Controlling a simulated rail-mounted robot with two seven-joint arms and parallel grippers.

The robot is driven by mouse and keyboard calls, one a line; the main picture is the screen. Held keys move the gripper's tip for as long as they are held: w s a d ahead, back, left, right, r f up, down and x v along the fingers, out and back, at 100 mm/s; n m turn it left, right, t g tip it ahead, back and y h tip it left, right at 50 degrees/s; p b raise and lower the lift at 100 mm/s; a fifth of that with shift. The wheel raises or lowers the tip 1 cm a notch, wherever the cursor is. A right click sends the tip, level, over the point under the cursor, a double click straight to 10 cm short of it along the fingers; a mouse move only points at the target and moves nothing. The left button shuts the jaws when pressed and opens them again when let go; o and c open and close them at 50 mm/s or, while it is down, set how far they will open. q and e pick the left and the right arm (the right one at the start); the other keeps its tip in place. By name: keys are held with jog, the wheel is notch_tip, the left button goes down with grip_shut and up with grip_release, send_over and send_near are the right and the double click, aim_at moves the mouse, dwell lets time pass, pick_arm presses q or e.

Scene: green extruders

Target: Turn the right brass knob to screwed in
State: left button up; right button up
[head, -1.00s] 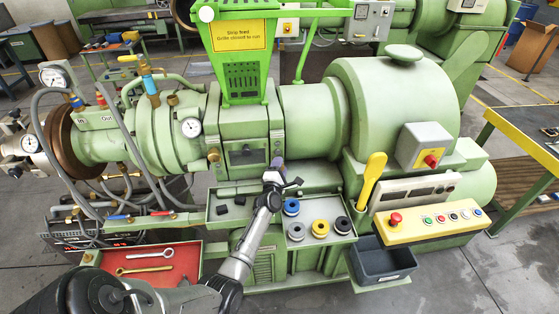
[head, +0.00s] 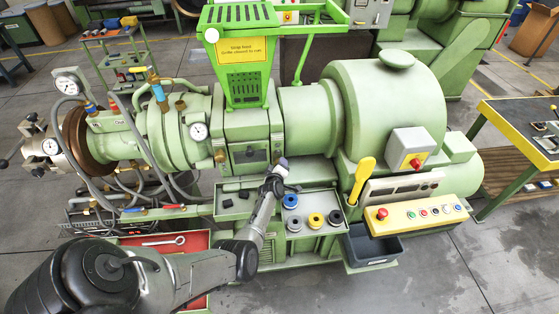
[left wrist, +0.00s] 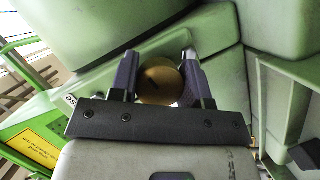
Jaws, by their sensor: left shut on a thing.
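The right brass knob (left wrist: 159,86) shows in the left wrist view as a round brass face with a dark slot. It sits between the two fingers of my left gripper (left wrist: 160,76), which is shut on it. In the head view my left gripper (head: 281,168) is at the right side of the green machine's front block, and it hides the right knob there. The left brass knob (head: 220,156) shows uncovered on the left side of the same block. My right gripper is not in view.
Below the block, a tray (head: 262,222) holds black pieces and blue, yellow and dark rings. A yellow lever (head: 362,176) and a yellow button panel (head: 415,215) stand to the right. A red tray (head: 165,241) with wrenches lies lower left, partly behind my arm.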

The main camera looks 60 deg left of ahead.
pick_arm(q)
jog(key=shift+r+m+g+p, duration=0.2)
jog(key=shift+m+g+p, duration=0.5)
jog(key=shift+m+p, duration=0.3)
jog(key=shift+m+g, duration=0.4)
jog(key=shift+m, duration=0.2)
jog(key=shift+f+m+g+p, duration=0.15)
jog(key=shift+m+g+p, duration=0.25)
jog(key=shift+m, duration=0.2)
jog(key=shift+f+m+g+y, duration=0.1)
jog(key=shift+m+g+y, duration=0.25)
jog(key=shift+m, duration=0.25)
jog(key=shift+f+m+g+y+b, duration=0.1)
jog(key=shift+m+g+y+b, duration=0.15)
jog(key=shift+m+g+b, duration=0.55)
jog(key=m+g+b, duration=0.1)
jog(key=m+b, duration=0.1)
jog(key=shift+s+m+y+b, duration=0.15)
jog(key=shift+m+y+b, duration=0.15)
jog(key=shift+m+y, duration=0.1)
jog(key=m+g+y+b, duration=0.1)
jog(key=m+b, duration=0.1)
jog(key=b, duration=0.1)
jog(key=shift+a+m+g, duration=0.1)
jog(key=shift+m+g, duration=0.2)
jog(key=shift+g, duration=0.05)
jog(key=shift+s+m+g+b, duration=0.1)
jog(key=shift+m+g+b, duration=0.2)
jog(key=shift+m+b, duration=0.2)
jog(key=shift+y, duration=0.3)
